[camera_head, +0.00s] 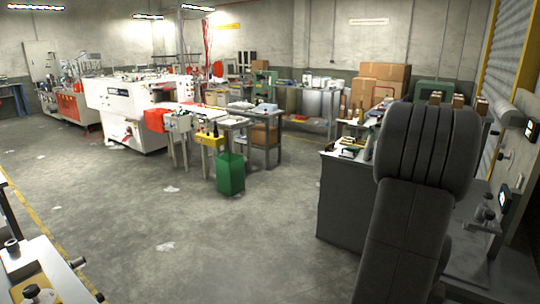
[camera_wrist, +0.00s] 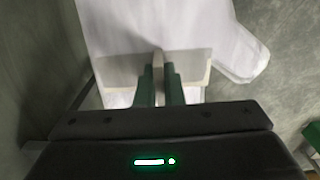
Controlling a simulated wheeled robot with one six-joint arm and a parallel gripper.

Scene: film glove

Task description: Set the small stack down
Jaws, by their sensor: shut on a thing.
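My gripper (camera_wrist: 160,84) shows in the wrist view with its two green fingers close together. It is shut on a thin, pale stack, seen nearly edge-on between the fingers. A broad white glove-shaped film (camera_wrist: 165,22) spreads beyond the fingertips, with a thumb-like lobe (camera_wrist: 243,66) to the right. A greyish band crosses it at the fingers. I cannot tell how many layers there are, or whether the underside touches anything. In the head view my arm hides part of the right side, and neither the gripper nor the stack can be made out.
The wrist view has blurred grey-green ground around the film and a green object (camera_wrist: 313,134) at lower right. In the head view a dark bench (camera_head: 345,200) stands beside my arm. A green bin (camera_head: 231,174) stands before the white machine (camera_head: 128,105). The middle floor is open.

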